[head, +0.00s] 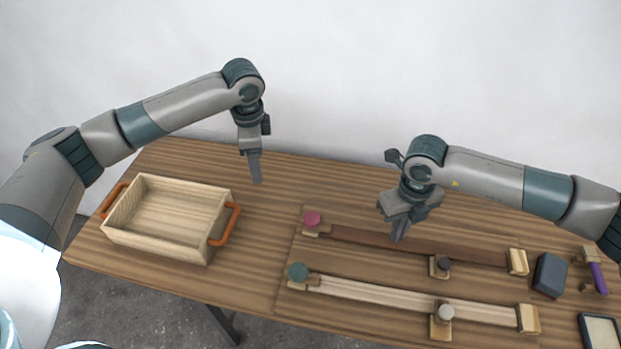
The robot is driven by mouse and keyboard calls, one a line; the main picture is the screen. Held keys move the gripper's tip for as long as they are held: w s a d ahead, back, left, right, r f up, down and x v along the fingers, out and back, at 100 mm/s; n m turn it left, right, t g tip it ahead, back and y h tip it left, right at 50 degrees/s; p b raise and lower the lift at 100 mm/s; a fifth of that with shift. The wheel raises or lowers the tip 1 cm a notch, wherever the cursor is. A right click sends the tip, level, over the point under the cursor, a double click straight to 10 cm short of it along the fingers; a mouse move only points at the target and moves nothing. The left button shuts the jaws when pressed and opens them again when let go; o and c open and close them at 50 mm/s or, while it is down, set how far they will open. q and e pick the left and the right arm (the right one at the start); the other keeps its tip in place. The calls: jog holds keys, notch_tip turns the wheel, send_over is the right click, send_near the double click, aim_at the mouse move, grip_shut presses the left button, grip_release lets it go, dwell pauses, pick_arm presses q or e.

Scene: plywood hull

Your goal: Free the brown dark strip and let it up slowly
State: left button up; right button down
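The brown dark strip (352,236) lies long and low on a board on the table. Its left end is at a block with a pink-red knob (311,219), and its right end is at a pale wooden block (517,262). A dark round knob on a small wooden base (442,265) sits at its near edge, right of the middle. My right gripper (399,232) points down at the strip's middle and covers part of it; whether it touches cannot be told. My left gripper (256,170) hangs above the table's back, away from the strip. Finger gaps do not show on either.
A pale strip (375,291) runs nearer me, with a green knob (298,272) and a grey-white knob (446,312). A wooden tray with orange handles (160,245) stands left. A dark grey block (549,275) and a purple-handled tool (598,278) lie right.

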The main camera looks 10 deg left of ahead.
aim_at(311, 217)
pick_arm(q)
jog(key=s+d+r+m, duration=0.2)
jog(key=s+d+r, duration=0.1)
jog(key=d, duration=0.4)
jog(key=s+d+r+m, duration=0.2)
jog(key=s+d, duration=0.3)
jog(key=d, duration=0.3)
jog(key=shift+d+r+g, duration=0.3)
jog(key=shift+r+g, duration=0.1)
jog(key=shift+s+f, duration=0.1)
jog(key=shift+f, duration=0.05)
notch_tip(311, 217, down, 12)
jog(key=shift+r, duration=0.1)
jog(key=c, duration=1.1)
pick_arm(e)
jog(key=shift+f, duration=0.45)
